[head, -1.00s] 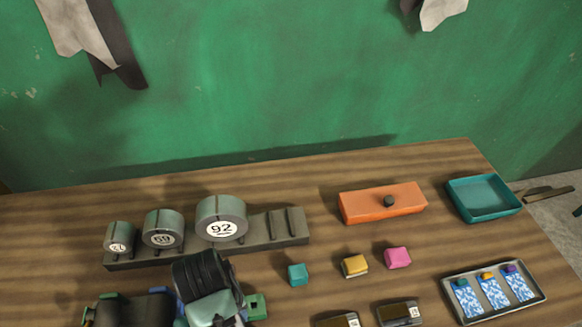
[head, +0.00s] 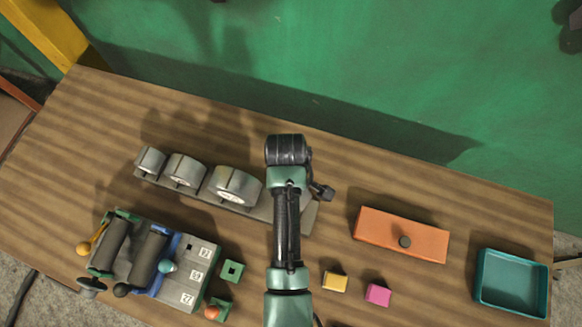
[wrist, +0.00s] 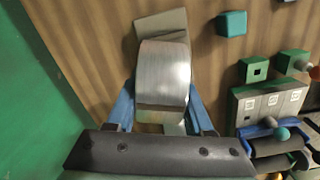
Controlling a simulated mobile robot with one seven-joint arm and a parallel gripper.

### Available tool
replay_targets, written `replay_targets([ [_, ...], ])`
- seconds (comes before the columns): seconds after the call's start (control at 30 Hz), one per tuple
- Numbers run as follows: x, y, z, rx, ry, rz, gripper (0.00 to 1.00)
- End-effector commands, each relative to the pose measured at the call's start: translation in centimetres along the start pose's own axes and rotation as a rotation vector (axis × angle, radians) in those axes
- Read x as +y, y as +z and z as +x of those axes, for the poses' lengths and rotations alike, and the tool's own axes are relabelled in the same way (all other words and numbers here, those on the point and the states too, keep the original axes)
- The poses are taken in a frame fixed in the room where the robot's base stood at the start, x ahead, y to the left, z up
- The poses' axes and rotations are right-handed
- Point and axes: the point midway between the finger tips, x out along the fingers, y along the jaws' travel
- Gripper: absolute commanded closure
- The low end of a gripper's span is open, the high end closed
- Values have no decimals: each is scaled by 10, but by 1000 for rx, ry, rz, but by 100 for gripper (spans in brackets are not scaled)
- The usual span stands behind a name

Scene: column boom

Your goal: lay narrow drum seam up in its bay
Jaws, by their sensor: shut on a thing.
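In the wrist view a grey metallic drum (wrist: 163,70) sits between the two blue fingers of my gripper (wrist: 166,112), which is shut on it. A thin dark line crosses the drum on the side near the gripper. Beyond it shows a grey end piece of the rack (wrist: 165,22). In the head view my arm covers the right part of the long rack (head: 262,211), and the held drum is mostly hidden behind it. Three other drums stand in the rack to the left: small (head: 150,160), medium (head: 185,170) and large (head: 235,186). Whether the held drum touches the rack I cannot tell.
An orange box with a dark knob (head: 400,233) and a teal tray (head: 512,282) stand right. Yellow (head: 335,281) and pink (head: 377,293) blocks lie in front. A roller device (head: 160,255) is at front left. The green wall (head: 400,70) rises behind the table.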

Motion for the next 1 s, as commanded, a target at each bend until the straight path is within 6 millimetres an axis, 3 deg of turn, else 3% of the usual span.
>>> replay_targets([
  [0.03, -2, 2, -12, -4, -3, -73, 100],
  [0.2, -7, 3, -12, -5, -4, -264, 100],
  [0.37, -8, 3, -7, -4, -2, -322, 100],
  [1.0, -9, 1, 49, -4, -2, -322, 100],
])
